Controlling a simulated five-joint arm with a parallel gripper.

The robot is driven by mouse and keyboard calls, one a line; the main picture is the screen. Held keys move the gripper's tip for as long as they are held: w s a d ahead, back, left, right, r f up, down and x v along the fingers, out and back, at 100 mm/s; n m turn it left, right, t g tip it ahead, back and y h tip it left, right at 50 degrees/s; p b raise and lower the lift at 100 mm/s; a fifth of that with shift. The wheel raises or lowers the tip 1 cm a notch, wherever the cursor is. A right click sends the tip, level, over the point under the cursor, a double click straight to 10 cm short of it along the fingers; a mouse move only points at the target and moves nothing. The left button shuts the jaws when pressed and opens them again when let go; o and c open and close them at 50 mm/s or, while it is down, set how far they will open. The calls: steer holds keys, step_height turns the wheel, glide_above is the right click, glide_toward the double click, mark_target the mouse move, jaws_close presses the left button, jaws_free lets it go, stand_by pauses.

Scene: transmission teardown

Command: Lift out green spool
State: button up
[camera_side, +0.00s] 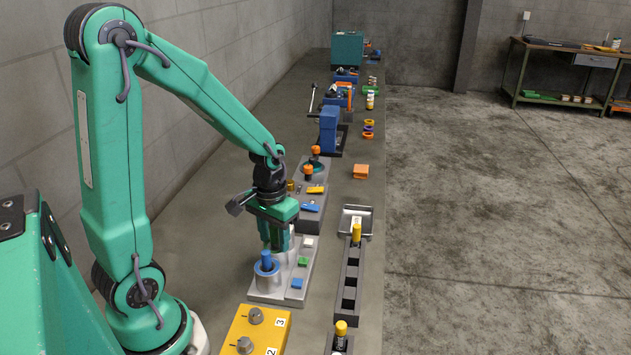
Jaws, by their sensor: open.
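My gripper (278,244) is open and points down over a grey metal housing (267,293) on the bench. Its green fingers reach down at the middle of the housing, just behind a blue spool. The blue spool (266,261) stands upright in the front round bore. A green tag (303,262) lies on the housing between a blue tag (297,283) and a white tag (308,243). The green spool cannot be told apart from my fingers; they cover the place beside the green tag. Whether they touch it cannot be told.
A yellow box (255,331) with knobs stands in front of the housing. A dark slotted rack (348,278) with a yellow-topped piece stands to the right. Bare bench lies left of the housing.

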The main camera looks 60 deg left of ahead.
stand_by(0.4)
jaws_close()
steer(key=shift+r, duration=0.95)
steer(key=r, duration=0.2)
steer(key=shift+d+r, duration=0.35)
steer(key=shift+d, duration=0.05)
steer(key=s+d+r, duration=0.3)
steer(key=d+r, duration=0.3)
steer(key=d, duration=0.4)
steer(key=shift+d+r, duration=0.2)
steer(key=shift+d, duration=0.05)
